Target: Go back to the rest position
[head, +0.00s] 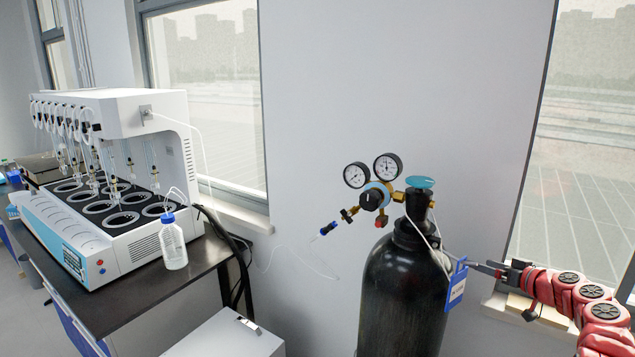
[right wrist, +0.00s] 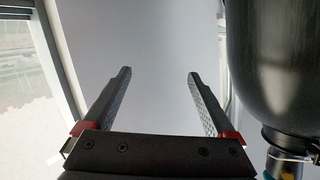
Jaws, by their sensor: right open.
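My right gripper (head: 480,267) comes in from the right in the head view, just to the right of the black gas cylinder (head: 398,290). Its fingertips show close to the blue tag (head: 456,285) hanging at the cylinder's side. I cannot tell from the head view whether they touch it. In the right wrist view the right gripper (right wrist: 159,74) has its two fingers wide apart, with nothing between them but pale wall. The cylinder (right wrist: 276,65) stands to the right of the fingers there. My left gripper is not in view.
Two pressure gauges (head: 371,172) and a blue-green knob (head: 420,182) top the cylinder. At left, a white multi distiller (head: 120,110) and a blue-capped bottle (head: 173,245) stand on a dark bench (head: 150,296). A white cabinet (head: 225,338) sits low. Windows flank the wall.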

